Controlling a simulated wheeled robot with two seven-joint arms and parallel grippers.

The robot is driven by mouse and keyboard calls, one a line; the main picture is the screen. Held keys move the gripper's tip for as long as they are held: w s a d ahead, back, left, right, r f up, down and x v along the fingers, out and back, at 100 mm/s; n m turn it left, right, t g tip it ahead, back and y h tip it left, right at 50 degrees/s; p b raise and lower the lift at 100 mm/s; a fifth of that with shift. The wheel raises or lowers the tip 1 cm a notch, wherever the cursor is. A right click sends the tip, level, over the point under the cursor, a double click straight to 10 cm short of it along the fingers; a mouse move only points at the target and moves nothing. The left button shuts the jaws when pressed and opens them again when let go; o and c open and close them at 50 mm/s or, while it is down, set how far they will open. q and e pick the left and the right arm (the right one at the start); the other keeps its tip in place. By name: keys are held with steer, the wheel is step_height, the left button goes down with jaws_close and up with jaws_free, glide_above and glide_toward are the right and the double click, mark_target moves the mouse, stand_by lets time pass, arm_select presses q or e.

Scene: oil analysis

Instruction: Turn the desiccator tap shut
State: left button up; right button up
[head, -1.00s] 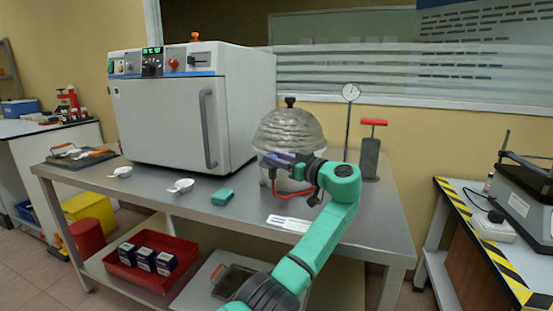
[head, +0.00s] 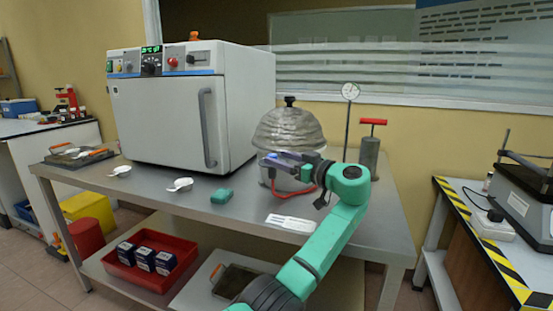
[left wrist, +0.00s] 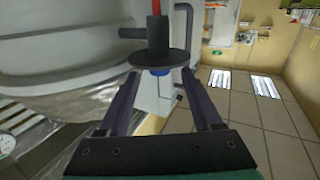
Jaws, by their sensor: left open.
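The desiccator (head: 288,130) has a ribbed clear dome with a black knob on top, and stands on the steel bench right of the oven. My left gripper (head: 274,160) is at the front of its lower part and hides some of it. In the left wrist view the desiccator's pale curved wall (left wrist: 60,50) fills the left side. The tap, a black stem with a round flange (left wrist: 158,58) and a bit of blue below, shows between the open fingers of my left gripper (left wrist: 160,76). I cannot tell whether the fingers touch it. My right gripper is out of view.
A red hose (head: 290,194) loops below my gripper. The oven (head: 165,115) stands close to the left. A dial gauge on a stand (head: 350,92) and a grey cylinder with a red handle (head: 370,155) are behind right. A white label (head: 290,223) lies on the bench.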

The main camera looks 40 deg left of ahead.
arm_select(q)
steer(key=s+d, duration=0.1)
steer(key=d, duration=1.1)
steer(key=shift+s+d, duration=0.2)
steer(key=shift+s, duration=0.05)
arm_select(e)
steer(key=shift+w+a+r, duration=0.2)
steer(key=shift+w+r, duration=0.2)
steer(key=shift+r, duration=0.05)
